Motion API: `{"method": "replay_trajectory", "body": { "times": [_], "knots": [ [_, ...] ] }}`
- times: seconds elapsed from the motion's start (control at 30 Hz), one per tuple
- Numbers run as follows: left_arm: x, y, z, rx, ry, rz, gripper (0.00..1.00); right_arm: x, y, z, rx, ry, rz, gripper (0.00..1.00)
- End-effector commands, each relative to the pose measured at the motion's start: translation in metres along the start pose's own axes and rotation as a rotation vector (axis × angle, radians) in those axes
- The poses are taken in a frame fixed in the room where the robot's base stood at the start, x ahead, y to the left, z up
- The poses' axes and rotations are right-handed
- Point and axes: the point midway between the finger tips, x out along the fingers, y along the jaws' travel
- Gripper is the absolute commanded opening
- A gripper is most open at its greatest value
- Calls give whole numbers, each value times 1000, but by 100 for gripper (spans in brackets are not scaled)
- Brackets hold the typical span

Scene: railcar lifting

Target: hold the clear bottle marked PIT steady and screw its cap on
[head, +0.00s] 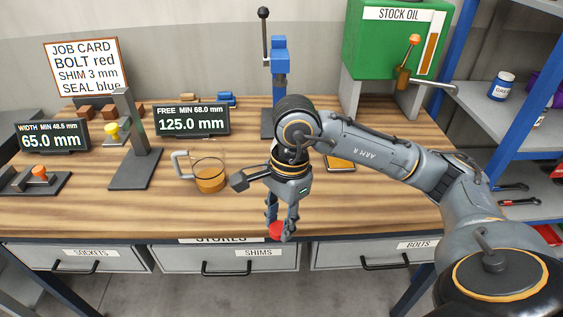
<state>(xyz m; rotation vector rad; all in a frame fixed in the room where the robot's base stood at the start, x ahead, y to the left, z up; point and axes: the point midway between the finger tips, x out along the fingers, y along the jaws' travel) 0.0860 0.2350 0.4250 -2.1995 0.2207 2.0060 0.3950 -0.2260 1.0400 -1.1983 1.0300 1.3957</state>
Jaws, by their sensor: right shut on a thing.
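My right gripper (281,229) points down over the front edge of the bench, left of the arm's elbow. It is shut on a small red round piece (276,230) that looks like a cap. The fingers cover part of this piece. I see no clear bottle marked PIT in this view. My left gripper is not in view.
The wooden bench (105,210) has a glass jug (209,178) of amber liquid left of my right arm. Gauges with displays stand at the left and back. A green STOCK OIL tank (390,45) stands at back right, beside blue shelving (520,115). The front-left bench top is clear.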

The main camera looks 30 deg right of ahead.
Motion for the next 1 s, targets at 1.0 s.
{"method": "replay_trajectory", "body": {
  "times": [1.0],
  "knots": [
    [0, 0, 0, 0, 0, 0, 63, 33, 10, 33, -1406, 1, 213, 18]
  ]
}}
